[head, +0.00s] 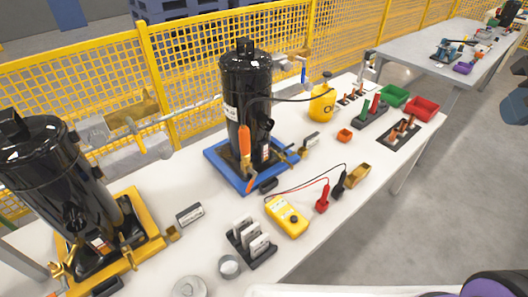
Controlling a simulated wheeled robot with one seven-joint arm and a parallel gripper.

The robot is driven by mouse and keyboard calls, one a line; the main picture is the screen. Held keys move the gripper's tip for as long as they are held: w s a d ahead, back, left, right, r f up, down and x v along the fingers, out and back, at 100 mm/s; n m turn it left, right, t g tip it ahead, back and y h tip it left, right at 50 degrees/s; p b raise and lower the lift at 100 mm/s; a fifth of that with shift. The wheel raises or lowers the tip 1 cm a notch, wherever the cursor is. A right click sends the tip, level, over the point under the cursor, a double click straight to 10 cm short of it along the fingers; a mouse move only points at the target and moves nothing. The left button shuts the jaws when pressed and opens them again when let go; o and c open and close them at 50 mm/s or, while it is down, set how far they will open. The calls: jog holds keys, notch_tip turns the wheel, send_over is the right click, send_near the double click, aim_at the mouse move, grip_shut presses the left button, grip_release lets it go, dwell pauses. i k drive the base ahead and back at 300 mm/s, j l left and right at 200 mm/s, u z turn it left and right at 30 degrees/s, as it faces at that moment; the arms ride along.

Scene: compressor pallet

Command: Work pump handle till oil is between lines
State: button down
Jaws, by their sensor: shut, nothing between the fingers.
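A black compressor (246,85) stands upright on a blue pallet base (222,165) at the middle of the table. A second black compressor (45,165) stands on a yellow pallet base (150,225) at the left. A yellow oil container (322,104) stands behind and right of the middle compressor. A thin dark hose (290,100) runs between them. A small blue upright part (303,72), possibly the pump handle, shows above and left of the container. The oil level and its lines are too small to read. My gripper is not in view.
A yellow multimeter (287,215) with red and black leads lies at the table front. A card holder (250,242), green bin (393,95) and red bin (422,108) stand on the table. A yellow mesh fence (195,50) runs behind. The floor (450,190) at right is clear.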

aim_at(328, 74)
jog(key=u, duration=0.35)
jog(key=i+l+u, duration=0.15)
jog(key=l+u, duration=0.15)
jog(key=i+l+u, duration=0.1)
jog(key=l+u, duration=0.45)
jog(key=i+l+u, duration=0.1)
jog(key=l, duration=0.7)
jog(key=i+l, duration=0.1)
jog(key=l, duration=0.75)
jog(key=i+l+u, duration=0.15)
jog(key=l, duration=0.7)
